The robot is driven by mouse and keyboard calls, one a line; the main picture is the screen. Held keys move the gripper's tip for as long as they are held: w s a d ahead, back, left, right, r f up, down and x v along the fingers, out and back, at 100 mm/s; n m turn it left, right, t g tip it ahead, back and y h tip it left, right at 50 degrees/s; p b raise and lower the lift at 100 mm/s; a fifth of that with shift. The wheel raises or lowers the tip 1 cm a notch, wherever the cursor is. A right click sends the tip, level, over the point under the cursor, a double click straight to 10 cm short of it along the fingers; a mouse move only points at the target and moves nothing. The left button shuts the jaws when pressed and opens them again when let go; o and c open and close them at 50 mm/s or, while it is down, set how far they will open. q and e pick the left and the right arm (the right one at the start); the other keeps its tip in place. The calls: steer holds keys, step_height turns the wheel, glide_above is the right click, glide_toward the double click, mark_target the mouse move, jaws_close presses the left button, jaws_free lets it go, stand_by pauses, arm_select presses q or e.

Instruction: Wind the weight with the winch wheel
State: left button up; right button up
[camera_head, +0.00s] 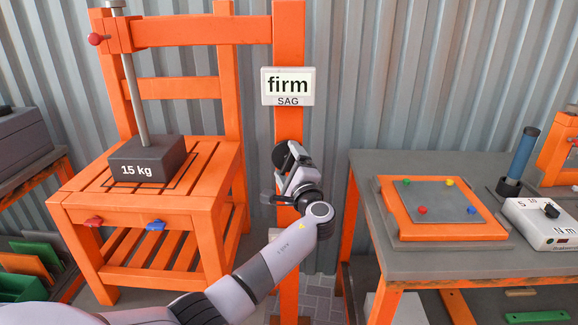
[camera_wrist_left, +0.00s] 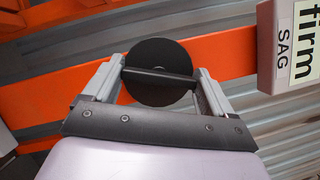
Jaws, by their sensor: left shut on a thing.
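The winch wheel (camera_head: 284,156) is a dark disc on the orange upright post, partly hidden by my left gripper (camera_head: 287,172) in the head view. In the left wrist view the wheel (camera_wrist_left: 160,72) lies between the fingers of the left gripper (camera_wrist_left: 160,80), which is shut on the bar across its face. The weight (camera_head: 150,160) is a dark block marked "15 kg" and rests on the slatted seat of the orange chair (camera_head: 200,200). A grey rod (camera_head: 133,95) stands up from it through the orange arm above. My right gripper is not in view.
A display (camera_head: 288,86) on the post reads "firm" over "SAG". A grey-topped table (camera_head: 400,262) at the right holds an orange-framed panel (camera_head: 445,232) and a white meter box (camera_head: 545,222). Red (camera_head: 93,222) and blue (camera_head: 156,225) knobs sit on the chair's front rail.

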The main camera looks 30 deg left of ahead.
arm_select(q)
steer(key=shift+a+r+m, duration=0.1)
steer(key=shift+a+m, duration=0.05)
steer(key=shift+m, duration=0.25)
steer(key=o, duration=0.8)
steer(key=shift+o, duration=0.2)
steer(key=shift+s+d, duration=0.2)
steer(key=shift+d, duration=0.2)
steer(key=v, duration=0.6)
steer(key=shift+s+f+b, duration=0.15)
steer(key=shift+f+b, duration=0.05)
steer(key=shift+b, duration=0.25)
steer(key=shift+f, duration=0.15)
